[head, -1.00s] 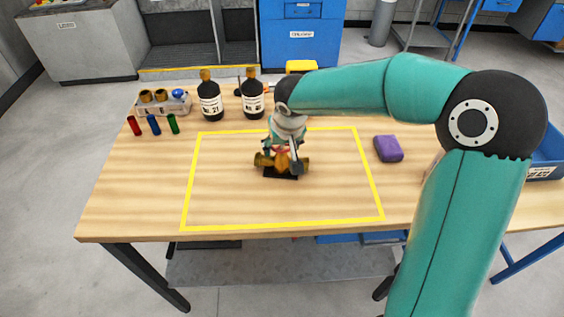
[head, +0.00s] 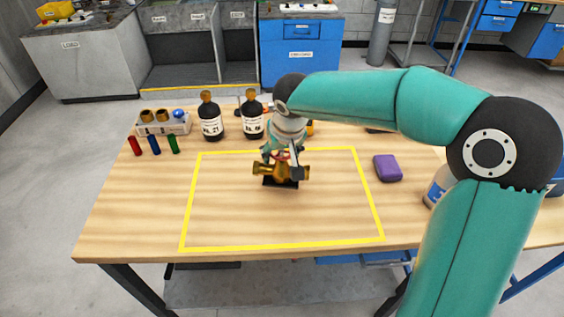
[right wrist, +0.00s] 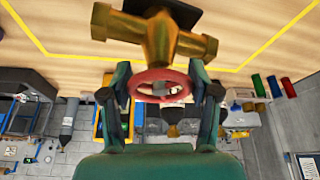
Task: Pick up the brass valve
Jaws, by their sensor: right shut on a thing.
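The brass valve (head: 281,173) is a gold-coloured body with two side ends and a red handwheel, inside the yellow outline. A dark flat piece shows right under it. In the right wrist view the valve (right wrist: 158,38) is at the top, with its red handwheel (right wrist: 160,78) between the two fingers. My right gripper (head: 283,155) comes down from above and is shut on the valve at the handwheel. The gap between valve and tabletop is hard to judge; the valve seems slightly raised. My left gripper is not in view.
Two dark bottles (head: 211,117), a rack (head: 163,122) and several small coloured tubes (head: 154,144) stand at the back left of the wooden table (head: 130,215). A purple block (head: 387,168) lies to the right. The front of the outlined area is clear.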

